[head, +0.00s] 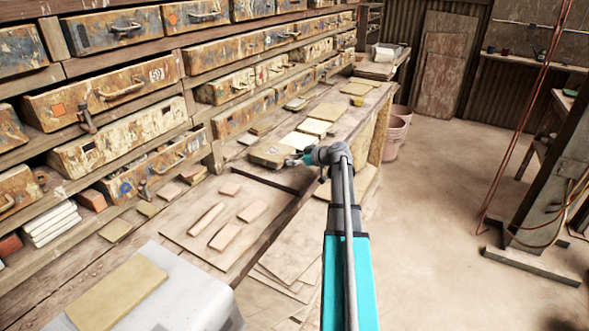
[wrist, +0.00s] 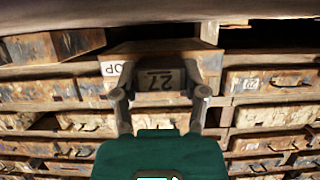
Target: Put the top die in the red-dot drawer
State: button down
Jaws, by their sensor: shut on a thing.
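My gripper (wrist: 160,98) is shut on a brown, worn die (wrist: 205,58), its fingers on either side of a darker block marked 27. Part of a white label, reading about "OP", shows beside the left finger. In the head view the die (head: 268,155) is at the end of my arm, left of my gripper (head: 306,157), in front of the drawer wall. Whether it touches the bench below is unclear. A lower drawer (head: 150,168) has a blue round mark. I cannot make out a red dot.
The wooden bench (head: 178,222) below the drawers holds several tan pieces and boards. A grey-covered surface (head: 190,295) with a tan slab (head: 118,292) is at front left. A pink bucket (head: 397,133) stands beyond the bench. Open floor (head: 450,220) lies to the right.

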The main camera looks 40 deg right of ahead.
jog(key=shift+f+b, duration=1)
jog(key=shift+f, duration=0.25)
jog(key=shift+f, duration=0.1)
jog(key=shift+c, duration=0.6)
grip_release()
jog(key=shift+s+r, duration=0.15)
jog(key=shift+r, duration=0.05)
jog(key=shift+s+d+r, duration=0.15)
jog(key=shift+s, duration=0.2)
jog(key=p+v, duration=0.4)
jog(key=v, duration=0.7)
jog(key=shift+p, duration=0.3)
